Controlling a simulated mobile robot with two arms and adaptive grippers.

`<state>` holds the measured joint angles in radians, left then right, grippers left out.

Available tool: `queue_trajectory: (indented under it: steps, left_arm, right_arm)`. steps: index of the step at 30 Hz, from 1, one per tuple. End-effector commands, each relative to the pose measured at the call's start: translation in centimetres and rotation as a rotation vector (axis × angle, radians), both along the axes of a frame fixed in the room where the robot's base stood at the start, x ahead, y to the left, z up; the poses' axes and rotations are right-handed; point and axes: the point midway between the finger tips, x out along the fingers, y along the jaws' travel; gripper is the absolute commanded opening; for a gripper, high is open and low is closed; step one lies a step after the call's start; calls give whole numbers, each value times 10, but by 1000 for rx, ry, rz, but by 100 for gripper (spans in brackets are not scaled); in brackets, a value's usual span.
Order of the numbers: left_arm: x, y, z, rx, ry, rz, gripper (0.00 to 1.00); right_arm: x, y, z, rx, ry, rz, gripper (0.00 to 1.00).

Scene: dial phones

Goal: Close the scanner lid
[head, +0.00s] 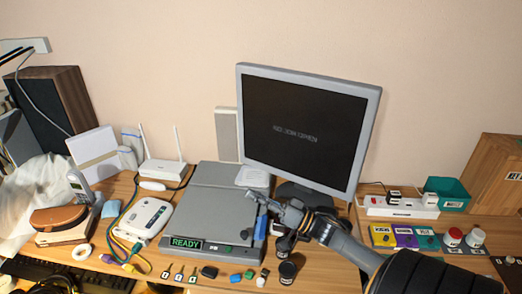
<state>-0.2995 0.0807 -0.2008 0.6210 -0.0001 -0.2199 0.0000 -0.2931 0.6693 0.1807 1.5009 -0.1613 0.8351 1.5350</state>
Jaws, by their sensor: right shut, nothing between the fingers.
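The grey flatbed scanner (211,208) lies on the desk, left of the monitor. A green READY sign (186,243) shows on its front edge. Its grey lid appears to lie flat over the body; I cannot tell whether a small gap remains. My right gripper (254,197) is shut and empty, over the scanner's right edge, with the arm coming in from the lower right. I cannot tell whether the fingertips touch the lid. The gripper hides part of the right edge. My left gripper is not in view.
The monitor (306,127) stands behind and right of the scanner. A white router (165,170) and a white device (149,217) are to its left. Black jars (288,272) and small coloured blocks lie in front. A power strip (400,206) is at the right.

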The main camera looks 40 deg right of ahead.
Motion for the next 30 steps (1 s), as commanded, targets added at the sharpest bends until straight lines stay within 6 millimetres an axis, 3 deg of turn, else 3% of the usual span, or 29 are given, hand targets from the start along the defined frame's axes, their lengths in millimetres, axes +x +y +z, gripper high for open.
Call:
queue_trajectory:
  steps: [17, 30]
  left_arm:
    - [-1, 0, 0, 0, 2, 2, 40]
    - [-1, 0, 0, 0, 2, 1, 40]
  right_arm:
    - [-7, -3, -4, 1, 3, 0, 0]
    - [-81, -39, -31, 0, 5, -1, 0]
